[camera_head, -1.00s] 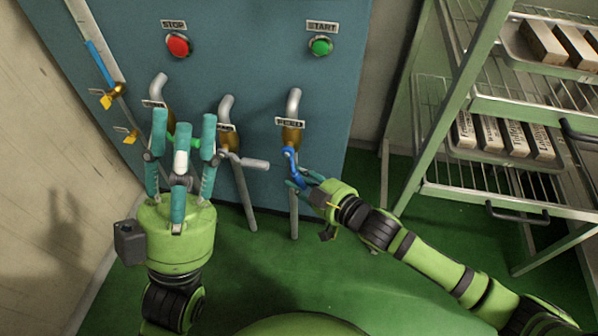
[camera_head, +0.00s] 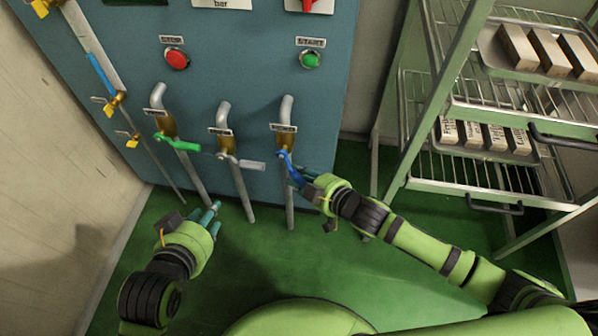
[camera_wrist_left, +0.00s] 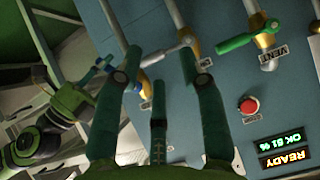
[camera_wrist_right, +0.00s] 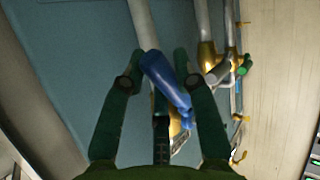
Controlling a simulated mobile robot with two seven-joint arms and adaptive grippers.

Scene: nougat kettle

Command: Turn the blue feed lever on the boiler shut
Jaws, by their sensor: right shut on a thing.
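The blue feed lever (camera_head: 290,169) sits on a brass valve at the rightmost pipe of the teal boiler panel, slanting down and slightly right. My right gripper (camera_head: 299,175) is at the lever's lower part. In the right wrist view, the blue lever (camera_wrist_right: 166,82) lies between the fingers of my right gripper (camera_wrist_right: 158,85), which are shut on it. My left gripper (camera_head: 214,211) is below and in front of the panel, apart from every lever. In the left wrist view, the fingers of my left gripper (camera_wrist_left: 160,65) are spread with nothing between them.
A green lever (camera_head: 178,143) and a grey lever (camera_head: 243,162) sit on pipes to the left. A red stop button (camera_head: 176,58) and green start button (camera_head: 311,60) are above. A wire rack (camera_head: 470,180) with trays stands right. Green floor is open in front.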

